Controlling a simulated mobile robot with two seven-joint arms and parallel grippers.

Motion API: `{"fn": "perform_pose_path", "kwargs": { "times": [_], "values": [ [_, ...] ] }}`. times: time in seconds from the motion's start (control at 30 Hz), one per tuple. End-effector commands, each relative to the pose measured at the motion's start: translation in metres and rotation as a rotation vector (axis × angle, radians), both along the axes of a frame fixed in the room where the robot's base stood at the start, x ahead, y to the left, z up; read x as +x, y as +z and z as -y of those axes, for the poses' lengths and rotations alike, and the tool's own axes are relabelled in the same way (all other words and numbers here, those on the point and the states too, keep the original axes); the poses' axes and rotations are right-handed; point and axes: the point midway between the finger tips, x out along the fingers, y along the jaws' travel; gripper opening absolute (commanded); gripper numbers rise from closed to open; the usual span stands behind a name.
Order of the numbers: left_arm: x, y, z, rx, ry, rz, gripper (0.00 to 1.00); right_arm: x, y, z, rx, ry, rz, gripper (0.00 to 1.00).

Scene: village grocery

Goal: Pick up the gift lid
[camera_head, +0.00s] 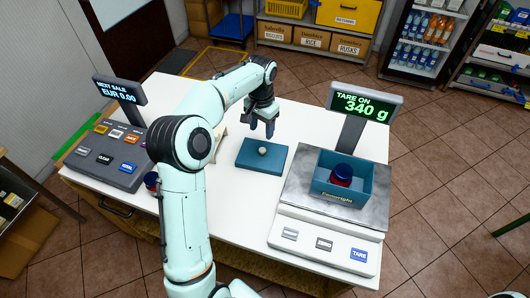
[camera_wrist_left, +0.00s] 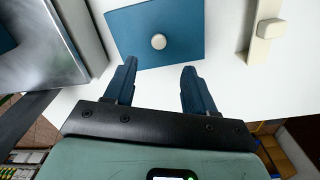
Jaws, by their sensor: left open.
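The gift lid (camera_head: 250,160) is a flat blue square with a small pale round knob (camera_head: 262,151) in its middle. It lies on the white counter, left of the scale. My left gripper (camera_head: 262,130) is open and empty above the lid's far side, fingers pointing down. In the left wrist view the lid (camera_wrist_left: 185,22) lies beyond the open fingertips (camera_wrist_left: 159,70), its knob (camera_wrist_left: 159,41) centred between them and apart from both. My right gripper is not in view.
An open blue box (camera_head: 325,188) holding a red jar with a dark lid (camera_head: 341,172) stands on the scale (camera_head: 285,195), whose display reads 340 g. A cash register (camera_head: 105,155) stands left. A beige object (camera_wrist_left: 262,35) lies beside the lid. Another jar (camera_head: 152,182) is partly hidden by my arm.

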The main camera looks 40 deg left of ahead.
Motion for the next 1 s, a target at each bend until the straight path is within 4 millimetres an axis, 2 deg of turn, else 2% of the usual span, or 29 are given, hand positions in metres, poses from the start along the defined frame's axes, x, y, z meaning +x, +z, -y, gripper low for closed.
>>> {"fn": "perform_pose_path", "kwargs": {
  "times": [0.03, 0.1, 0.43, 0.7, 1.0],
  "values": [
    [-0.002, -0.015, 0.0, -0.001, 0.0, -0.008, 0.55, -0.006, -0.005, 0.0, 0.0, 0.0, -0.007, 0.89],
    [-0.002, -0.027, 0.0, -0.002, -0.001, -0.006, 0.55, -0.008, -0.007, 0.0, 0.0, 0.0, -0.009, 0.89],
    [-0.001, -0.055, 0.001, -0.002, 0.0, -0.003, 0.55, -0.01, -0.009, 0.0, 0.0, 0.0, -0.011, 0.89],
    [-0.001, -0.092, 0.002, -0.002, 0.0, -0.001, 0.55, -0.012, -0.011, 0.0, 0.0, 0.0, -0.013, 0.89],
    [-0.001, -0.096, 0.002, -0.001, 0.0, 0.002, 0.55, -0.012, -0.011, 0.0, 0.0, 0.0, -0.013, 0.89]
  ]
}}
